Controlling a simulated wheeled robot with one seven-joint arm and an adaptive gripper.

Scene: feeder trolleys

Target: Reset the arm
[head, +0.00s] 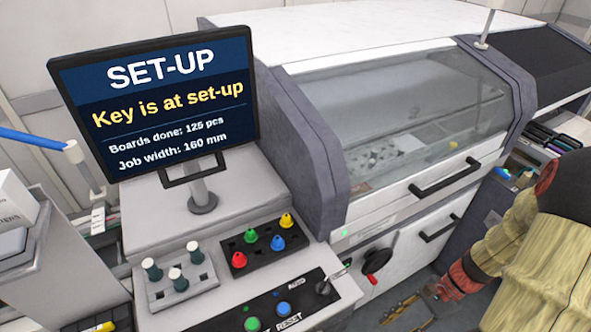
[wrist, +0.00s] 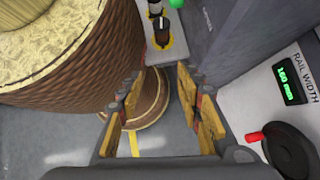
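My arm comes in at the right of the head view. My gripper (head: 405,309) is low in front of the white machine, right of the control console, with its fingertips near the bottom edge. In the wrist view my gripper (wrist: 164,80) has its two wood-coloured finger pads spread apart. Nothing is held between them. The floor and a round brown disc show below and between the fingers. The gripper touches nothing that I can see.
The console has a SET-UP screen (head: 155,95), a key switch (head: 324,287), a blue button (head: 283,309) and a green button (head: 252,324). A black handwheel (wrist: 291,150) sits below the rail-width display (wrist: 289,83).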

